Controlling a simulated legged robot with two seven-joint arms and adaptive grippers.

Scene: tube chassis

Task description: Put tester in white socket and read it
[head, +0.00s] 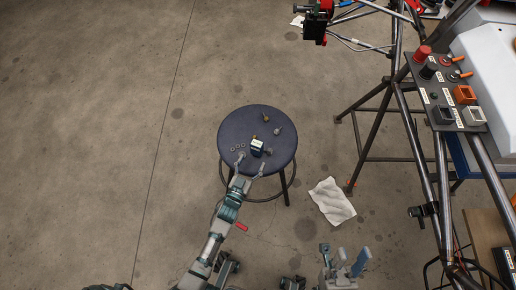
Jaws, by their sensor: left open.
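A small dark tester (257,147) with a pale screen stands on the round dark blue stool (236,125). The screen is too small to read. My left gripper (253,165) is open at the stool's near edge, just short of the tester, with nothing seen between its fingers. The white socket (475,116) sits at the near right corner of the switch panel (455,122) on the tube chassis. My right gripper (344,262) is low in the view, its fingers apart and empty, far from the stool and the panel.
The panel also bears an orange socket (465,95), a black socket (442,114), a red knob (422,53) and toggles. Small metal parts (277,131) lie on the stool. A white cloth (332,201) lies on the floor. Chassis tubes (425,175) stand at right; the left floor is clear.

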